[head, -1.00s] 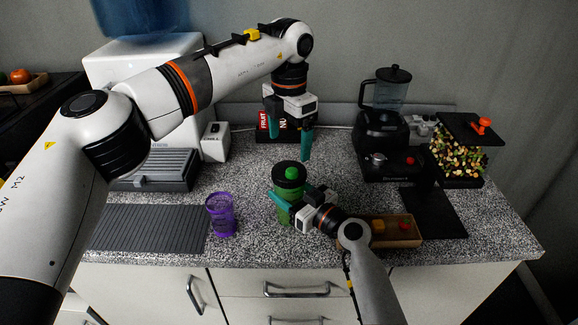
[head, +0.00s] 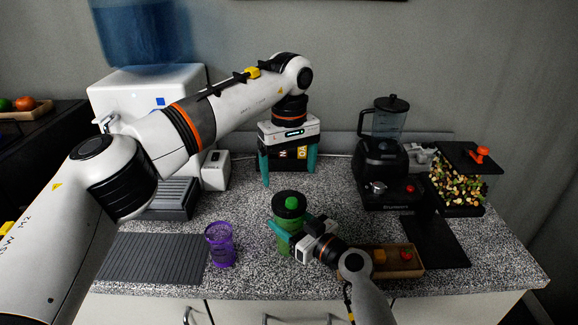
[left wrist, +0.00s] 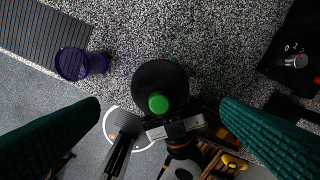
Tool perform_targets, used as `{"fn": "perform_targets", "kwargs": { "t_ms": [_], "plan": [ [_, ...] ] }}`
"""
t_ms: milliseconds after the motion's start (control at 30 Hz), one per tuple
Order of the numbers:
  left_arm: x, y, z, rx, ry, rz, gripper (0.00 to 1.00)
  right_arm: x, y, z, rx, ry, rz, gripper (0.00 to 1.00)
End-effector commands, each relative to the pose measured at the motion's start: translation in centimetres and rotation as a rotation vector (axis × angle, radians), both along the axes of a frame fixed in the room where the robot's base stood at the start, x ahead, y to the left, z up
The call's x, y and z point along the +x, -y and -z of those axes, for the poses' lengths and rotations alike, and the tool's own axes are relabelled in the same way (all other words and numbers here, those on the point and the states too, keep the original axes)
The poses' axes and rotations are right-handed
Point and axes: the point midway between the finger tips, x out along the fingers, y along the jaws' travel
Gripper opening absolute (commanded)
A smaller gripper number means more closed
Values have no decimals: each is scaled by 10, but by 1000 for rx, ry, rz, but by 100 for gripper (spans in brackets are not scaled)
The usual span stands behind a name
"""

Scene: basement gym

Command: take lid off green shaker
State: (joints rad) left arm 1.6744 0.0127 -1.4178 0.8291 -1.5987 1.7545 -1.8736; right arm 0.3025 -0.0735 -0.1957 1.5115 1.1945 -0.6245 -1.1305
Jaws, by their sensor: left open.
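The green shaker (head: 284,243) stands upright near the counter's front, with a black lid (head: 279,207) and a round green cap on top. My right gripper (head: 284,234) has its teal fingers around the shaker's body, below the lid. My left gripper (head: 289,178) is open and empty, pointing down, above and behind the shaker in the head view. In the left wrist view the black lid (left wrist: 150,78) shows from above, between the widely spread left fingers (left wrist: 160,125) and apart from them. The lid hides most of the shaker body there.
A purple cup (head: 221,245) stands left of the shaker, beside a grey ribbed mat (head: 150,258). A wooden tray (head: 412,267) with small food items is right of it. A black blender (head: 382,160) and a box of chopped food (head: 458,187) stand behind right.

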Motion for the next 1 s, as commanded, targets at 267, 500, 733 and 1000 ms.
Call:
{"fn": "perform_targets", "kwargs": {
  "t_ms": [267, 500, 733, 1000],
  "plan": [
    [-1, 0, 20, 0, -4, 58, 87, 0, 0, 1, -1, -2, 0, 0],
    [-1, -1, 58, 1, -4, 54, 87, 0, 0, 1, -1, -2, 0, 0],
    [0, 0, 78, 0, -2, 53, 87, 0, 0, 1, -1, -2, 0, 0],
    [0, 0, 81, 0, -1, 53, 87, 0, 0, 1, -1, -2, 0, 0]
  ]
}}
